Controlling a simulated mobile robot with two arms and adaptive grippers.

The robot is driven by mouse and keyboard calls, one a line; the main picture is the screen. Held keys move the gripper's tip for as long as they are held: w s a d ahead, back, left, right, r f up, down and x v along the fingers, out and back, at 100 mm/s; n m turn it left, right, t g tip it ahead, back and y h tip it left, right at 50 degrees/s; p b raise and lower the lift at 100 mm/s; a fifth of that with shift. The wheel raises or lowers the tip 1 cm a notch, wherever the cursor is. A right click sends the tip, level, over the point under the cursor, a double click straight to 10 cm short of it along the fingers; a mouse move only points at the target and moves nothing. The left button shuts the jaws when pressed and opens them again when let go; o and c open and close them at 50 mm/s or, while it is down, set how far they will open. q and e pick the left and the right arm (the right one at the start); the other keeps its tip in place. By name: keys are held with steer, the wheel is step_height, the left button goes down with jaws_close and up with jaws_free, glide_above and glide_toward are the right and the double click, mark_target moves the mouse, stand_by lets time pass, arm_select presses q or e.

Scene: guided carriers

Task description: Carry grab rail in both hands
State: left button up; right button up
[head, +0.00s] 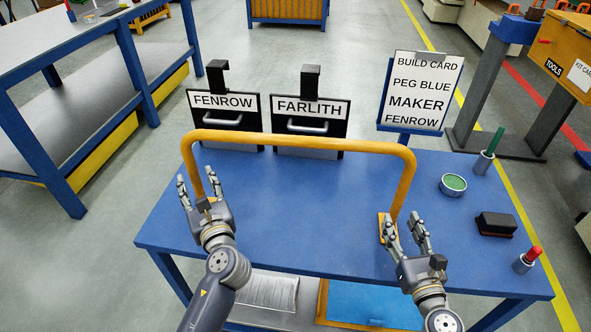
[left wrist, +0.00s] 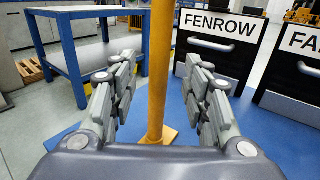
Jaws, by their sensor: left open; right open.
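The yellow grab rail (head: 300,140) stands upright on the blue table (head: 290,215), a wide arch with a post and foot at each end. My left gripper (head: 199,190) is open at the left post. In the left wrist view the left post (left wrist: 158,75) rises between the spread fingers of that gripper (left wrist: 160,95), with a gap on both sides. My right gripper (head: 405,230) is open just beside the lower part of the right post (head: 405,190). Its fingers partly overlap the right foot (head: 381,229); whether they touch is unclear.
Drawer fronts marked FENROW (head: 224,118) and FARLITH (head: 310,123) stand behind the rail. A build card (head: 414,92) reads peg blue, maker Fenrow. A green-filled bowl (head: 453,186), a black block (head: 495,224), a green peg (head: 487,152) and a red peg (head: 529,258) are at right.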

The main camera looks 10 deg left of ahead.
mark_target(194, 173)
arm_select(q)
steer(key=x, duration=0.5)
steer(key=shift+w+a, duration=0.15)
steer(key=shift+w, duration=0.1)
arm_select(e)
steer(key=w, duration=0.2)
steer(key=w+a, duration=0.1)
steer(key=w, duration=0.2)
steer(key=shift+w+a, duration=0.1)
steer(key=shift+w, duration=0.15)
arm_select(q)
steer(key=shift+c, duration=0.6)
arm_select(e)
steer(key=shift+c, duration=0.6)
arm_select(q)
jaws_close()
arm_select(e)
jaws_close()
arm_select(q)
steer(key=shift+r, duration=0.2)
arm_select(e)
steer(key=shift+r, duration=0.2)
